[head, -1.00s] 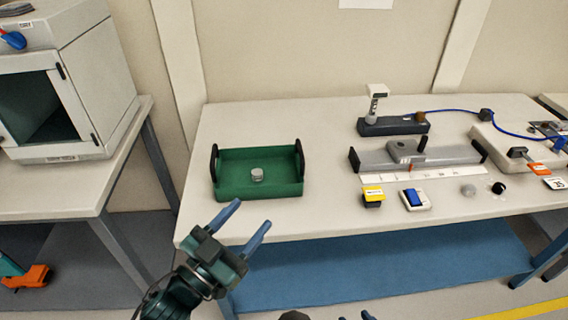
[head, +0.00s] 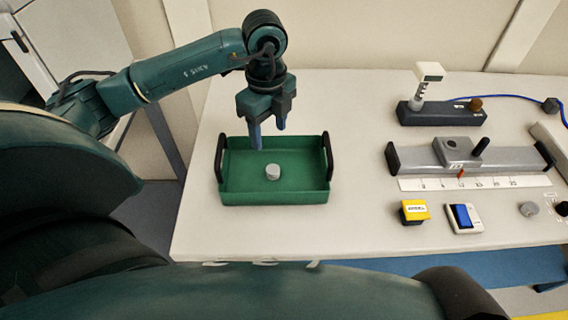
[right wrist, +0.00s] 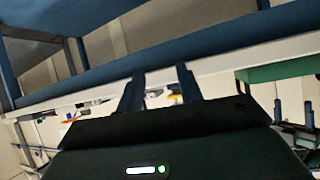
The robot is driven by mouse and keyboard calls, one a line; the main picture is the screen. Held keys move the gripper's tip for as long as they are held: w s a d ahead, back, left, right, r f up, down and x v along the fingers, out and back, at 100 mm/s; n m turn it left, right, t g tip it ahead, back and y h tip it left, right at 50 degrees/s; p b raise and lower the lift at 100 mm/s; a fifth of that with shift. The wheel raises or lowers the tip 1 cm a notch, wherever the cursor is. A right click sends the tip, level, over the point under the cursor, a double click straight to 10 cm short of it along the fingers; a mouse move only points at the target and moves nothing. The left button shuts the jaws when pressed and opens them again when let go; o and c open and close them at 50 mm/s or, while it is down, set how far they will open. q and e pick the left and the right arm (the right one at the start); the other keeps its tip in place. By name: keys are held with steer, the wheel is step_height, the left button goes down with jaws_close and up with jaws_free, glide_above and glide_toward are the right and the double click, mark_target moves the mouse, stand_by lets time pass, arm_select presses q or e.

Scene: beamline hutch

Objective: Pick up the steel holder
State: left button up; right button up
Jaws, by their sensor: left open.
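A small grey steel cylinder (head: 273,172), which looks like the steel holder, stands inside a green tray (head: 240,193) on the table. My left gripper (head: 268,137) points down over the back part of the tray. Its blue fingers are apart with nothing between them, above and slightly behind the cylinder, not touching it. A second small grey round piece (head: 529,208) lies at the right of the table; I cannot tell what it is. In the right wrist view my right gripper (right wrist: 160,88) has its two fingers apart and empty, near the table's edge.
The tray has black upright handles at both ends. To its right are a grey rail with a carriage (head: 430,157), a ruler strip (head: 415,184), a yellow-topped block (head: 414,211) and a blue-switch box (head: 464,217). The table between tray and rail is clear.

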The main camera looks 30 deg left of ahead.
arm_select(q)
glide_above(273, 169)
steer(key=f, duration=0.6)
steer(key=shift+s+f, duration=0.1)
steer(key=shift+s, duration=0.3)
steer(key=shift+w+f+p, duration=0.25)
steer(key=shift+f+p, duration=0.05)
steer(key=shift+f, duration=1.25)
steer(key=shift+w+f+p, duration=0.2)
steer(key=shift+f+p, duration=0.05)
steer(key=shift+f, duration=1.3)
steer(key=c, duration=1.1)
